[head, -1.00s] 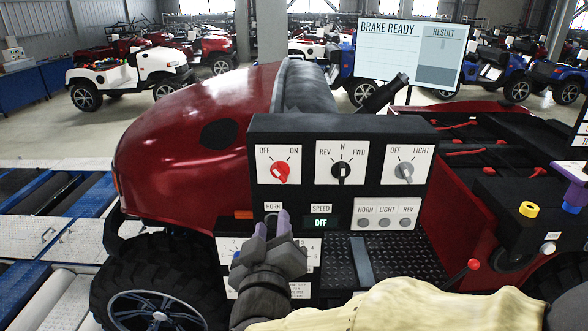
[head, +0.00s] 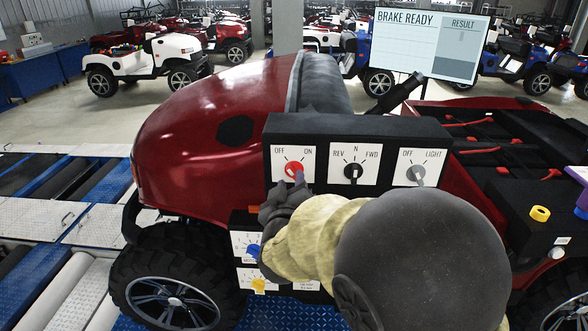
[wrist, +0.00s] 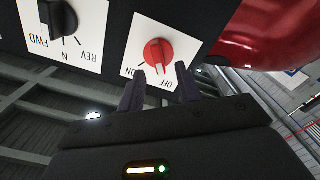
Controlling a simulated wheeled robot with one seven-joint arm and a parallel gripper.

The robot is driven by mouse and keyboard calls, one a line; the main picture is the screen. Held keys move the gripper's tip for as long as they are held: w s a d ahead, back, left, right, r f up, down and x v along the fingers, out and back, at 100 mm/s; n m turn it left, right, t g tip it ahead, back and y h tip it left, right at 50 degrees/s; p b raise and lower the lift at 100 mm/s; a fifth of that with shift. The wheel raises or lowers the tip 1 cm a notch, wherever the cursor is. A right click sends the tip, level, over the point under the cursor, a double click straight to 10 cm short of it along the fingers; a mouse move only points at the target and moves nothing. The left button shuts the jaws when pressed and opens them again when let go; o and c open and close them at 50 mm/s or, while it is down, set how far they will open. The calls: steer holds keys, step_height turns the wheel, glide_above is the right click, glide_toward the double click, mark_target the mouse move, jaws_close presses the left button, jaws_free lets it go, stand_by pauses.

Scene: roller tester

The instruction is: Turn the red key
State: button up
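The red key (head: 293,170) is a round red knob on a white OFF/ON plate at the left of the black panel. In the wrist view the red key (wrist: 158,52) appears upside down, just beyond my fingertips, and its handle seems to point toward OFF. My gripper (wrist: 160,78) is open, with one dark finger on each side of the line to the key and nothing between them. Whether a fingertip touches the key I cannot tell. In the head view my gripper (head: 288,185) is just below the key, largely hidden by my wrist and forearm.
To the right of the key are the REV/N/FWD selector (head: 353,172) and the OFF/LIGHT switch (head: 415,174). Below are a blue knob (head: 253,251) and a yellow knob (head: 258,285). The red vehicle body (head: 190,150) curves close beside the panel. A screen (head: 428,46) reads BRAKE READY.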

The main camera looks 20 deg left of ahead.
mark_target(292, 174)
steer(key=shift+p+x, duration=0.4)
steer(key=shift+x, duration=1.35)
steer(key=shift+c, duration=0.4)
